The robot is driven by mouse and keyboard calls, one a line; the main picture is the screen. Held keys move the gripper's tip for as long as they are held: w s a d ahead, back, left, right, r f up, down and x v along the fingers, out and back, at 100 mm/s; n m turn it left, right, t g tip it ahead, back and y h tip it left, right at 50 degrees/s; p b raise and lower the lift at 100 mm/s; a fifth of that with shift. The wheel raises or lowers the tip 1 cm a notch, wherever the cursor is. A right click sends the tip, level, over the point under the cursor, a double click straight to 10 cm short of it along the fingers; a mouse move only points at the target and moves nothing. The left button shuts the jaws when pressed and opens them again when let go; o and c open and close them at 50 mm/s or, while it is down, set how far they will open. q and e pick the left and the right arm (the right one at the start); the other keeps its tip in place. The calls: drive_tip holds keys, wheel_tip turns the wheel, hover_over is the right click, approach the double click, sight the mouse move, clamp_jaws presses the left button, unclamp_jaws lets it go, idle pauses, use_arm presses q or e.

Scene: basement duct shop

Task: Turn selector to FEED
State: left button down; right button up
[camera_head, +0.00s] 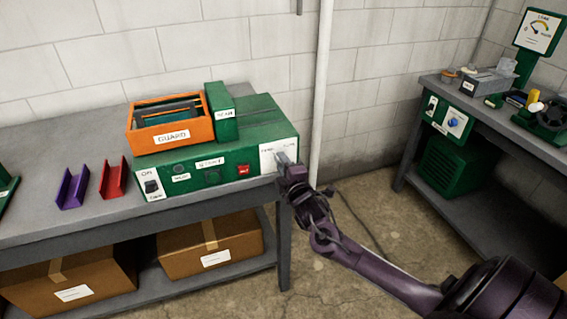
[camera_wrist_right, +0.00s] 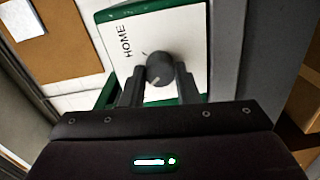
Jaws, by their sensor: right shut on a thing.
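The selector is a dark round knob (camera_wrist_right: 159,70) on a white plate (camera_wrist_right: 118,50) on the green machine's front. The plate shows the word HOME in the wrist view; the FEED label cannot be made out there. In the head view the plate (camera_head: 267,158) sits at the right end of the machine (camera_head: 215,168), partly behind my gripper. My right gripper (camera_head: 284,163) is shut on the knob, one finger on each side, and it also shows in the wrist view (camera_wrist_right: 160,84). My left gripper is not in view.
An orange GUARD frame (camera_head: 172,138) stands on the machine. A power switch (camera_head: 151,186), a START button (camera_head: 212,177) and a red button (camera_head: 243,170) are on its front. Purple (camera_head: 73,187) and red (camera_head: 113,179) channels lie left. Another bench (camera_head: 480,125) stands right.

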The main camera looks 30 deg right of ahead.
drive_tip(key=shift+n, duration=0.7)
drive_tip(key=o, duration=1)
drive_tip(key=b+v, duration=0.1)
drive_tip(key=v, duration=0.6)
drive_tip(key=shift+s+a, duration=0.15)
drive_tip(key=shift+s, duration=0.2)
